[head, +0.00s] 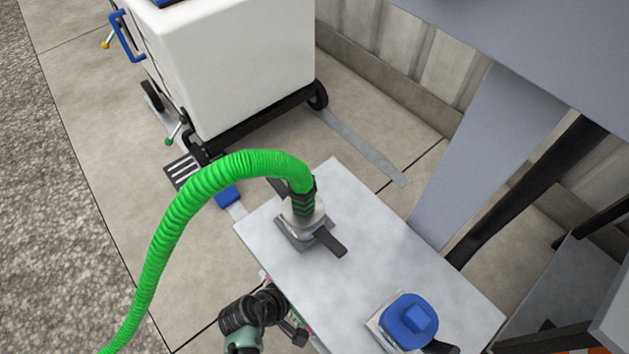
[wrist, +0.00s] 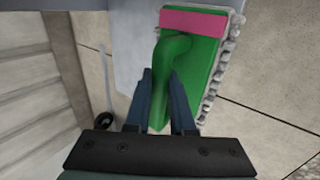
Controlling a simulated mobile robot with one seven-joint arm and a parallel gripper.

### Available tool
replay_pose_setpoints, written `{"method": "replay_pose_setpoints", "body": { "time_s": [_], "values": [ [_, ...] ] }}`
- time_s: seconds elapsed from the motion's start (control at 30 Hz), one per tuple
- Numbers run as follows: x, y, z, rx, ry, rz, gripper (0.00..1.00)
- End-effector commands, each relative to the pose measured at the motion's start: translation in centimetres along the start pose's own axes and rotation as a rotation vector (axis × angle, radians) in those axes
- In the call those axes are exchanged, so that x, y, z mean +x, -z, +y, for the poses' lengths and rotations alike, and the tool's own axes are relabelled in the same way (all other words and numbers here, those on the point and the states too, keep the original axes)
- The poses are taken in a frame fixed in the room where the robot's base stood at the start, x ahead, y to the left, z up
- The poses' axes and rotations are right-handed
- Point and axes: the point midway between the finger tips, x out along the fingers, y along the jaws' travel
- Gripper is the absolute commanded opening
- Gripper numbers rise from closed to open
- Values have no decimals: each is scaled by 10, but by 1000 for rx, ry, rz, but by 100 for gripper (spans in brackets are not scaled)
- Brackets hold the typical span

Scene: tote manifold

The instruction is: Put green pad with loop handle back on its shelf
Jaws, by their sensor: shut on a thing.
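The green pad (wrist: 208,62) has a pink band across its far end and a pale, ragged fringe along its right edge. Its green loop handle (wrist: 172,52) stands toward me in the wrist view. My gripper (wrist: 162,88) has its two dark fingers closed around this handle. In the head view my wrist is low beside the left edge of the grey table; the fingers and most of the pad are hidden there. I cannot tell which surface is the pad's shelf.
The grey table (head: 380,250) carries a fitting with a thick green hose (head: 170,220) and a blue-capped fitting (head: 408,320). A white wheeled tote (head: 235,60) stands behind. Concrete floor (head: 85,130) is clear at left. A grey panel stands close by the pad in the wrist view.

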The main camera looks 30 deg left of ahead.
Motion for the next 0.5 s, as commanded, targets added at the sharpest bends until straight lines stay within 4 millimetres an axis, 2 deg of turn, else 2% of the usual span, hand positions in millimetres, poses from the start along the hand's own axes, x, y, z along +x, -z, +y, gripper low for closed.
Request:
{"method": "replay_pose_setpoints", "body": {
  "time_s": [0.2, 0.5],
  "values": [
    [22, 0, 31, 6, -2, 0, 0],
    [20, 0, 28, 1, -1, 0, 0]
  ]
}}
